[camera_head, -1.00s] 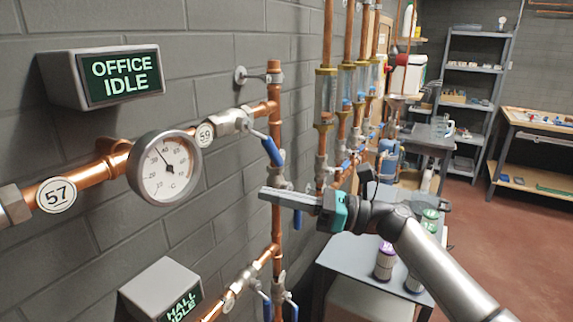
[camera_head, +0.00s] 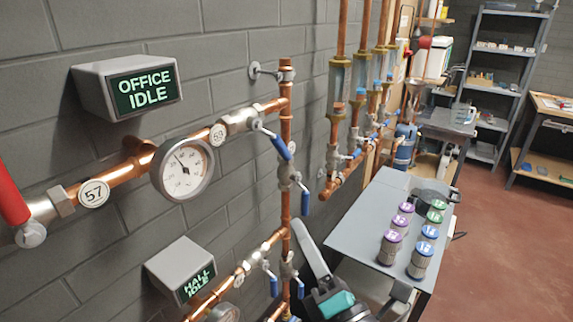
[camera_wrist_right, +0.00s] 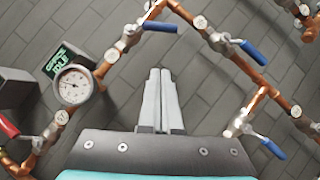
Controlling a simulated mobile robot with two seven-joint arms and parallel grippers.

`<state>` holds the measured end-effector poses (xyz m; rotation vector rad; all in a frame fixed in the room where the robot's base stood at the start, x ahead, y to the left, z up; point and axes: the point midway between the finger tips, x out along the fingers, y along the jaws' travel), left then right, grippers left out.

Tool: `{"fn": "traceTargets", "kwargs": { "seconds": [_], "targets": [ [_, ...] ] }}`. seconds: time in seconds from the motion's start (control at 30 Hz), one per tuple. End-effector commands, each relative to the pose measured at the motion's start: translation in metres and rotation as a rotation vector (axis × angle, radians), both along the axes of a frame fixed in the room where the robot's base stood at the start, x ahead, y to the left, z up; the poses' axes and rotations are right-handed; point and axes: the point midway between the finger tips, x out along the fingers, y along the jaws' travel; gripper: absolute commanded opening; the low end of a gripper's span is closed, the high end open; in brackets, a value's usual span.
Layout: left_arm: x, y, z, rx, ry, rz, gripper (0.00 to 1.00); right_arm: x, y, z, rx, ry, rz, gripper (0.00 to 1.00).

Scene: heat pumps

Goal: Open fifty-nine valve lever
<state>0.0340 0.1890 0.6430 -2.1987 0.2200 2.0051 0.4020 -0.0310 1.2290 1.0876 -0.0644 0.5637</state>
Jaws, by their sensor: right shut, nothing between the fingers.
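The valve tagged 59 (camera_head: 218,134) sits on the upper copper pipe, right of the dial gauge (camera_head: 182,168). Its blue lever (camera_head: 281,146) points down and right, angled away from the pipe's line. In the right wrist view what appears to be the same lever (camera_wrist_right: 160,27) lies above the fingertips. My right gripper (camera_head: 302,228) is low in the head view, right of the vertical pipe and below the lever. Its fingers (camera_wrist_right: 160,72) are together and empty, apart from the lever. My left gripper is out of view.
Another blue lever (camera_head: 306,201) hangs beside the vertical pipe, with more at the hall line (camera_head: 272,284). A red lever (camera_head: 12,192) stands at the far left. A grey table (camera_head: 350,215) with several canisters stands at right. Brick wall is behind the pipes.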

Motion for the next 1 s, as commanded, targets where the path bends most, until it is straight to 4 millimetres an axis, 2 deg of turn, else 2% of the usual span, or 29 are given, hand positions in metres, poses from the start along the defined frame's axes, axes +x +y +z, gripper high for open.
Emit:
{"fn": "traceTargets", "kwargs": {
  "seconds": [0.17, 0.63, 0.8, 1.0],
  "targets": [
    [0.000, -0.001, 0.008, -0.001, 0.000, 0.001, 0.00, 0.017, 0.009, 0.009, -0.001, -0.005, 0.003, 0.00],
    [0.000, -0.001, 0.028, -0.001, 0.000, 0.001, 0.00, 0.085, 0.041, 0.034, 0.000, -0.005, 0.004, 0.00],
    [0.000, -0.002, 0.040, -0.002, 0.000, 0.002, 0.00, 0.103, 0.032, 0.049, -0.004, -0.004, 0.003, 0.00],
    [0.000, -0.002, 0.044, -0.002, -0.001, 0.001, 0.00, 0.113, 0.028, 0.054, -0.003, -0.003, 0.005, 0.00]
  ]
}}
